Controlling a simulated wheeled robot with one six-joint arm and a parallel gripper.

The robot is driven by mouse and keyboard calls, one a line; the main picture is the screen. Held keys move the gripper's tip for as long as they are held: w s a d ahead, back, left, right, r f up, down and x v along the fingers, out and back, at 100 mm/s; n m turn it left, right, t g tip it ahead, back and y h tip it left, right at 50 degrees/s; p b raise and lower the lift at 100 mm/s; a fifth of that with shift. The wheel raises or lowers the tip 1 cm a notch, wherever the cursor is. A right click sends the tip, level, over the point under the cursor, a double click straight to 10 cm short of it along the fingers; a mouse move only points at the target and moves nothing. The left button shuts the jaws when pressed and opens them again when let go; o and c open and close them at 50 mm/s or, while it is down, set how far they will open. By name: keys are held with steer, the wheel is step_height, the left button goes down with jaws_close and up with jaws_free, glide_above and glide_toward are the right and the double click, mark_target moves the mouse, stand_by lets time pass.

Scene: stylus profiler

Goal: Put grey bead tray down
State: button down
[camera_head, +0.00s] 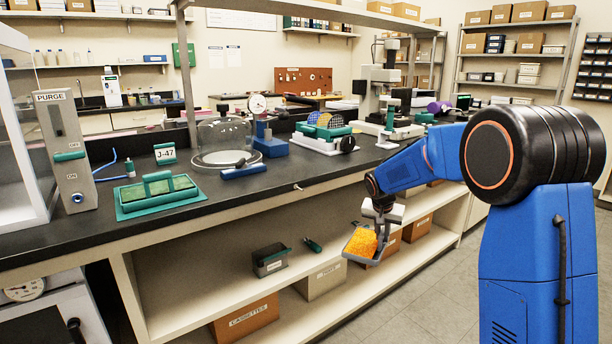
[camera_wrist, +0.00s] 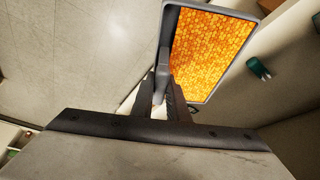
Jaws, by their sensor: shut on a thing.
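The grey bead tray (camera_head: 362,244) is a shallow grey tray filled with orange-yellow beads. In the head view it hangs tilted in the air in front of the bench's lower shelf. My gripper (camera_head: 380,216) is above it, shut on its edge. In the wrist view the tray (camera_wrist: 208,50) extends beyond my gripper (camera_wrist: 165,92), whose fingers are closed on a grey upright part at the tray's near left side. The beads fill most of the tray's inside.
The black bench top (camera_head: 240,195) carries a green tray with a handle (camera_head: 160,192), a glass dome (camera_head: 222,140) and a rack of coloured discs (camera_head: 325,135). Floor at right is clear.

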step_height(320, 180, down, 16)
steer(key=d+n, duration=0.2)
steer(key=shift+s+d+r+y, duration=0.15)
steer(key=shift+s+r+y, duration=0.15)
steer(key=shift+s, duration=0.1)
